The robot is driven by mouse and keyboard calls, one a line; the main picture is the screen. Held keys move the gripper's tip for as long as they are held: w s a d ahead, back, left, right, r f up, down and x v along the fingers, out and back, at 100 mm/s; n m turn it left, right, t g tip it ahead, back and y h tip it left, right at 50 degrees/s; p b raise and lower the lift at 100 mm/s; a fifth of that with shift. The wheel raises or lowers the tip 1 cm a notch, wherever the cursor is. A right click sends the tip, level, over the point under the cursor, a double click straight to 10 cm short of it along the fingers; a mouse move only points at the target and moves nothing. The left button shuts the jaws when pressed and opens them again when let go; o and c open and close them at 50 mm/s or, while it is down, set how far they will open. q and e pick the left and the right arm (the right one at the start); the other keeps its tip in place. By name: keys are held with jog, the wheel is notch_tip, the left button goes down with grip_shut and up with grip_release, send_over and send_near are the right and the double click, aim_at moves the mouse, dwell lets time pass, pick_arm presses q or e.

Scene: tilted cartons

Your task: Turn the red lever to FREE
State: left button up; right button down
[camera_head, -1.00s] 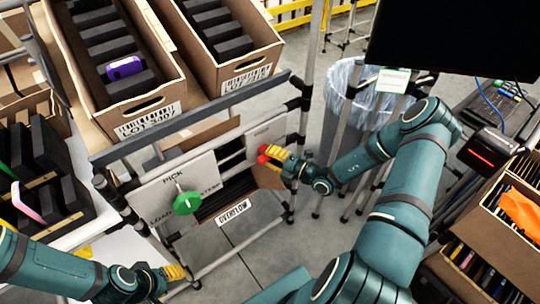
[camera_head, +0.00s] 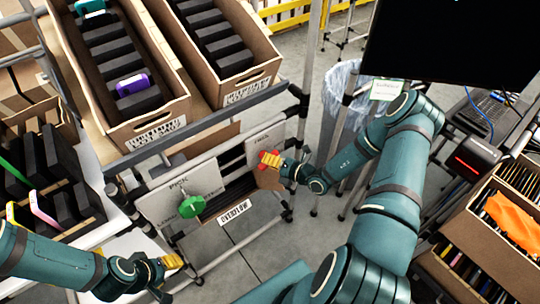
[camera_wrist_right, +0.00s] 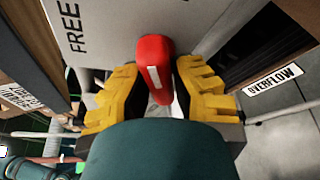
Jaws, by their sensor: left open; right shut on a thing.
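The red lever (camera_head: 264,156) is on a pale panel (camera_head: 256,146) at the right of the rack front. In the right wrist view the red lever (camera_wrist_right: 154,62) has a white stripe and stands between the yellow fingers of my right gripper (camera_wrist_right: 158,100), which is shut on it. The word FREE (camera_wrist_right: 72,28) is printed sideways on the panel, left of the lever in that view. The head view shows my right gripper (camera_head: 272,163) at the lever. My left gripper (camera_head: 172,263) is open and empty, low at the left, apart from the panels.
A green knob (camera_head: 192,206) sits on the PICK panel (camera_head: 165,200). An OVERFLOW label (camera_head: 234,212) is below. Cartons (camera_head: 150,128) with dark dividers and a purple device (camera_head: 132,84) stand above the rack. A bin (camera_head: 345,95) and a dark screen (camera_head: 450,40) are to the right.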

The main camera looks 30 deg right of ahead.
jog(key=shift+w+a+r+n+g+h+p, duration=0.15)
jog(key=shift+n+h+p, duration=0.15)
jog(key=shift+n+p, duration=0.3)
jog(key=shift+s+a+r+n+g+h+p, duration=0.15)
jog(key=shift+n+h+p, duration=0.15)
jog(key=shift+n+p, duration=0.25)
jog(key=shift+w+f+n+h+p, duration=0.1)
jog(key=shift+n+h+p, duration=0.7)
jog(key=shift+n+p, duration=0.45)
jog(key=shift+n+g+h+p, duration=0.3)
jog(key=shift+n+h+p, duration=0.3)
jog(key=shift+n, duration=0.3)
jog(key=shift+d+f+n+h+p, duration=0.15)
jog(key=shift+n+h+p, duration=0.4)
jog(key=shift+n+h, duration=0.4)
jog(key=c, duration=0.9)
grip_release()
jog(key=shift+o, duration=0.4)
jog(key=shift+w+f, duration=0.1)
jog(key=shift+w, duration=0.05)
jog(key=shift+s, duration=0.2)
